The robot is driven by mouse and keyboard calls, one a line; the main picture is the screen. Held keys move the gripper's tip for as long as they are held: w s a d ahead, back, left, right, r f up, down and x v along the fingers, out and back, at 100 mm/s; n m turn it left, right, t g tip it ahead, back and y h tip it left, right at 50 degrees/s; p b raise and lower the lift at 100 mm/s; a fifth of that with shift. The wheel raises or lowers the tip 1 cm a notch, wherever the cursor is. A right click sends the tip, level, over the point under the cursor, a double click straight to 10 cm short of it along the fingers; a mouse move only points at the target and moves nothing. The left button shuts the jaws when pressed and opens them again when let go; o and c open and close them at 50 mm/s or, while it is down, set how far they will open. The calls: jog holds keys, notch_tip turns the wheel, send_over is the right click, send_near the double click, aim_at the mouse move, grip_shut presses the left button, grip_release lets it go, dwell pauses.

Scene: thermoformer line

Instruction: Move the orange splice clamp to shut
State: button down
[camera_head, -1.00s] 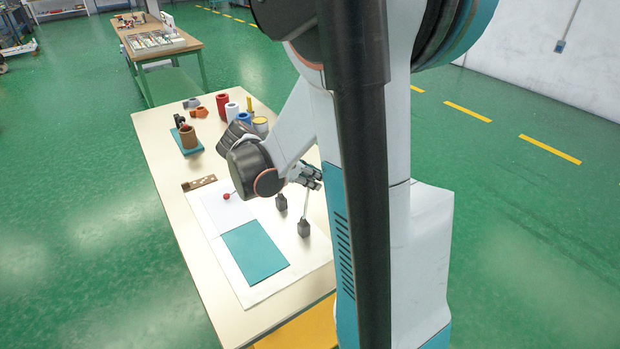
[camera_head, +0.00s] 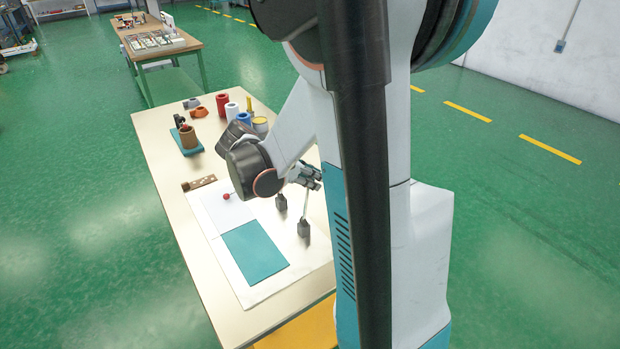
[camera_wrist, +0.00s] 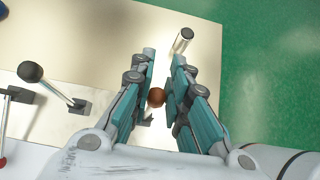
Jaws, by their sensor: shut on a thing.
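The orange splice clamp has an orange-brown ball knob (camera_wrist: 156,97), which shows between my fingers in the wrist view. My gripper (camera_wrist: 164,57) is shut on this knob, with one teal-padded finger on each side. The lever stands nearly upright there. The knob is hidden in the head view.
A dark-knobbed lever (camera_wrist: 30,71) stands left of my gripper, and a red knob (camera_head: 226,196) lies farther left. A teal panel (camera_head: 255,252) lies on a white sheet in front. Cups and spools, including a red one (camera_head: 222,106), stand at the table's back.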

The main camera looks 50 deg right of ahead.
jog(key=shift+w+a, duration=0.25)
jog(key=shift+a, duration=0.7)
jog(key=shift+w+a, duration=0.2)
jog(key=shift+a, duration=0.75)
jog(key=shift+a, duration=0.15)
jog(key=shift+w+a+f+b, duration=0.15)
jog(key=shift+a+f+b, duration=0.05)
jog(key=shift+a, duration=0.35)
jog(key=shift+w+a+f+b, duration=0.15)
jog(key=shift+a+b, duration=0.05)
jog(key=shift+a, duration=0.4)
jog(key=shift+w+a+f+b, duration=0.15)
jog(key=shift+a+f+b, duration=0.05)
jog(key=shift+a, duration=0.35)
jog(key=shift+w+a+f+b, duration=0.2)
jog(key=shift+a+f+b, duration=0.3)
jog(key=shift+a, duration=0.35)
jog(key=shift+w+a+f+b, duration=0.2)
jog(key=shift+a+f+b, duration=0.3)
jog(key=shift+a, duration=0.3)
jog(key=shift+f, duration=0.1)
